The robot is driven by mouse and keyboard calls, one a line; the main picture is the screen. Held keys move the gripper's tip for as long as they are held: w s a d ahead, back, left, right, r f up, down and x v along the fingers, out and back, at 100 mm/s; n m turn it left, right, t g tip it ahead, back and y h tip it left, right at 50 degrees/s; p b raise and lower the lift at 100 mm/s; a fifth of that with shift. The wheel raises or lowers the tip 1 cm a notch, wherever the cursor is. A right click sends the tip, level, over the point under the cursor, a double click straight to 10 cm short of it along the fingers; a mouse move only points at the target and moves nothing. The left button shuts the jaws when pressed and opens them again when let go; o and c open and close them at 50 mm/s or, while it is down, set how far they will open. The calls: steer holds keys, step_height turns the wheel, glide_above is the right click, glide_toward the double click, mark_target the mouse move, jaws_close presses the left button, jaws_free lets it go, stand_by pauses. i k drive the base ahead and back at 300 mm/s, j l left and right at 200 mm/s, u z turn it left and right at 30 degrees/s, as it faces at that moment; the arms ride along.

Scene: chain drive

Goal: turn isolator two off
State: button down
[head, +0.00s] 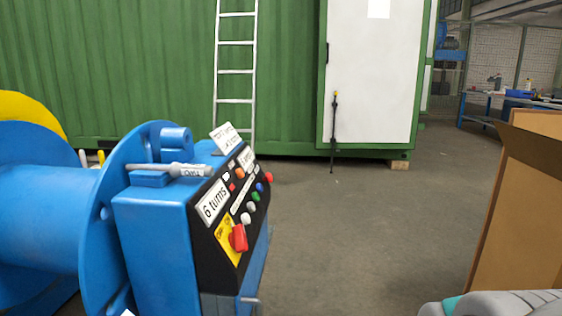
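A blue winch-like machine (155,225) with a large drum stands at the left. Its black control panel (217,238) faces right and is seen at a steep angle. A red rotary switch (239,237) sits on a yellow plate (227,243) low on the panel. It looks like an isolator, but I cannot read a number on it or tell its setting. No isolator marked two is readable. My gripper is not in view.
A green container (110,70) with a ladder (236,70) is behind. Open floor (350,240) lies between.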

mark_target(237, 239)
steer(key=i+l+u, duration=0.1)
steer(key=l, duration=0.25)
steer(key=i+l, duration=0.15)
steer(key=l, duration=0.2)
steer(key=i+l+u, duration=0.15)
steer(key=l, duration=0.2)
steer(key=i+l+u, duration=0.1)
steer(key=l, duration=0.3)
steer(key=i+l+u, duration=0.1)
steer(key=l, duration=0.25)
steer(key=u, duration=1)
